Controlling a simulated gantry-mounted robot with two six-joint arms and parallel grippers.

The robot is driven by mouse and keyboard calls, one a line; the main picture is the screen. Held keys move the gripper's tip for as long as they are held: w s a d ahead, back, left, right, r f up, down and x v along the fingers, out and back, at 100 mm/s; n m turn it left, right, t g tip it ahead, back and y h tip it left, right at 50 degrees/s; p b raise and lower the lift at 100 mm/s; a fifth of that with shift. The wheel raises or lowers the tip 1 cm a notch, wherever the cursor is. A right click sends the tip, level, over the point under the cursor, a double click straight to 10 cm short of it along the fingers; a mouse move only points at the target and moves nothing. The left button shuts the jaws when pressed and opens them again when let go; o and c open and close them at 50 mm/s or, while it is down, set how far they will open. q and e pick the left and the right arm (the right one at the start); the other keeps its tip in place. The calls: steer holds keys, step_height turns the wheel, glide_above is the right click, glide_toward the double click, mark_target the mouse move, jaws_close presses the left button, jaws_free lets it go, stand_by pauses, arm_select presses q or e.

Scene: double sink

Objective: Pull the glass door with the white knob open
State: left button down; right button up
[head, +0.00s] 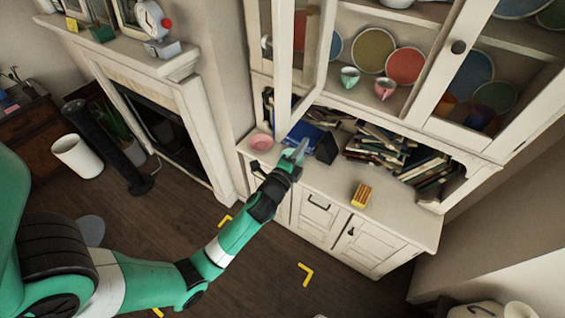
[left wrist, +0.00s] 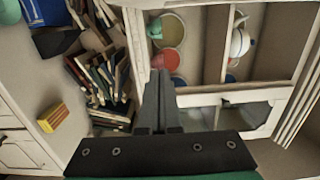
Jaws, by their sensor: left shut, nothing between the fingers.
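The left glass door (head: 284,65) of the white cabinet stands swung outward, with its shelves exposed beside it. A pale knob (head: 266,42) sticks out from its left face. My left gripper (head: 300,148) is shut and empty, below the lower end of this door and apart from the knob, in front of the open book shelf. Its shut fingers (left wrist: 158,95) also show in the left wrist view. The right glass door (head: 445,75) has a dark knob (head: 458,47) and looks closed. My right gripper is in neither view.
Plates and two cups (head: 384,88) stand on the shelf behind the doors. Books (head: 375,145) fill the niche below. A pink bowl (head: 261,142) and a yellow box (head: 361,195) sit on the counter.

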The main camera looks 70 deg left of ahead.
arm_select(q)
steer(key=s+d, duration=0.2)
steer(key=s, duration=0.7)
steer(key=shift+s+d, duration=0.15)
steer(key=shift+d, duration=0.15)
